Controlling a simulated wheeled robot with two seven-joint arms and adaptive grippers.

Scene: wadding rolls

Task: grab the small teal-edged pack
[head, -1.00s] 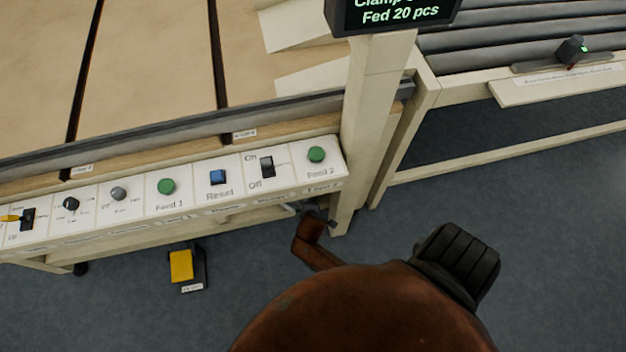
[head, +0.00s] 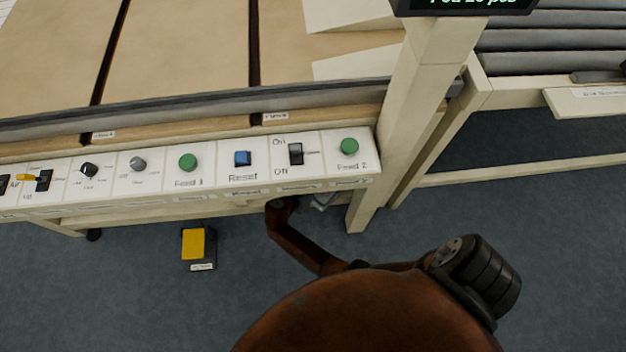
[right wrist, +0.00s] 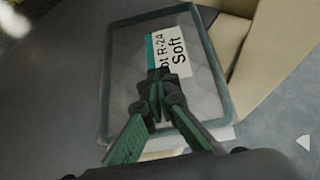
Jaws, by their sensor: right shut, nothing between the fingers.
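In the right wrist view, a flat, rectangular, dark-rimmed pack (right wrist: 128,70) with a pale grey quilted-looking face lies below my right gripper (right wrist: 157,82). A white label (right wrist: 172,55) with a teal edge strip lies on it and reads in part "R-24 Soft". My right gripper is shut and empty, its green fingers meeting in front of the pack and covering part of the label. Whether the fingertips touch the pack cannot be told. The head view shows neither gripper and no pack.
In the head view a control panel (head: 215,171) with green Feed buttons and a blue Reset button crosses the left. A pale post (head: 400,120) stands right of it. A yellow pedal (head: 194,243) sits on the floor. Grey rollers (head: 560,40) are at upper right.

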